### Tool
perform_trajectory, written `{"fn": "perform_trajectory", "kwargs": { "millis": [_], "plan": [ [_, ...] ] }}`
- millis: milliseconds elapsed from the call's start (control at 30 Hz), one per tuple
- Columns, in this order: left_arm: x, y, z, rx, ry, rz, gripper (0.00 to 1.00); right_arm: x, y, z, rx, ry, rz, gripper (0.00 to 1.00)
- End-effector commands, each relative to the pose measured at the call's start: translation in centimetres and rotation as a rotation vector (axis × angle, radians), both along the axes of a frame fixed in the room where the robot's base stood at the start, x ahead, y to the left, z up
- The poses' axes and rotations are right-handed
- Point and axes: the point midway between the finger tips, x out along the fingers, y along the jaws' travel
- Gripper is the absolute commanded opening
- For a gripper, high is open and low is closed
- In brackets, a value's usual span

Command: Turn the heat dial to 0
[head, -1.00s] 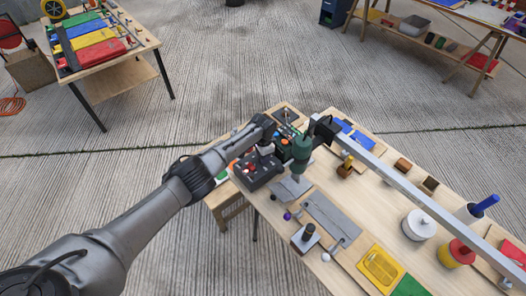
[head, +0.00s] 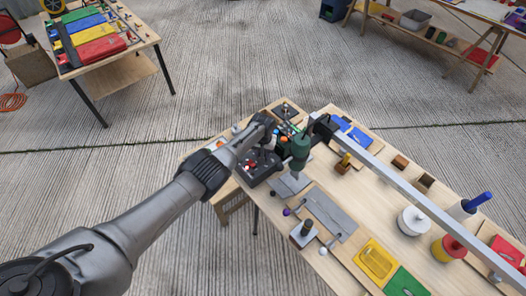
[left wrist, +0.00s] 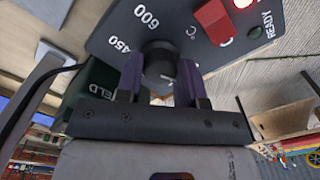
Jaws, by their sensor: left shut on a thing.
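The heat dial (left wrist: 158,60) is a dark round knob on a dark grey panel (left wrist: 110,35) marked 450, 600 and °C. My left gripper (left wrist: 163,82) has its two purple fingers on either side of the knob and is shut on it. Its pointer is not clear to me, so I cannot tell its setting. In the head view my left gripper (head: 266,150) reaches down onto the dark control box (head: 252,177), and the knob is hidden there. My right gripper is not in view.
A green tool (head: 299,150) stands right beside my gripper. A long metal bar (head: 400,196) crosses above the bench (head: 375,225). Open concrete floor lies left of the bench.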

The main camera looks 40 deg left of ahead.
Motion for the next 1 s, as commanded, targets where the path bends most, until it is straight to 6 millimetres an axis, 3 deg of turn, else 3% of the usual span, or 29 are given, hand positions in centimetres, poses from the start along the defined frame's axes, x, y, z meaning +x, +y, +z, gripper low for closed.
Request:
{"fn": "perform_trajectory", "kwargs": {
  "millis": [333, 900, 933, 1000],
  "plan": [
    [0.09, -0.07, 0.12, -0.001, -0.002, 0.132, 0.11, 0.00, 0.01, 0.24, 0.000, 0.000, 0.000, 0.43],
    [0.08, -0.04, 0.11, -0.001, -0.003, 0.159, 0.11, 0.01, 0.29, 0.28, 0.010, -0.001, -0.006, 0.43],
    [0.08, -0.04, 0.11, -0.001, -0.002, 0.159, 0.36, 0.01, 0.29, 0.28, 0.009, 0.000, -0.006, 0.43],
    [0.08, -0.03, 0.11, -0.001, -0.002, 0.159, 0.43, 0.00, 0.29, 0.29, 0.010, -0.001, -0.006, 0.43]
  ]
}}
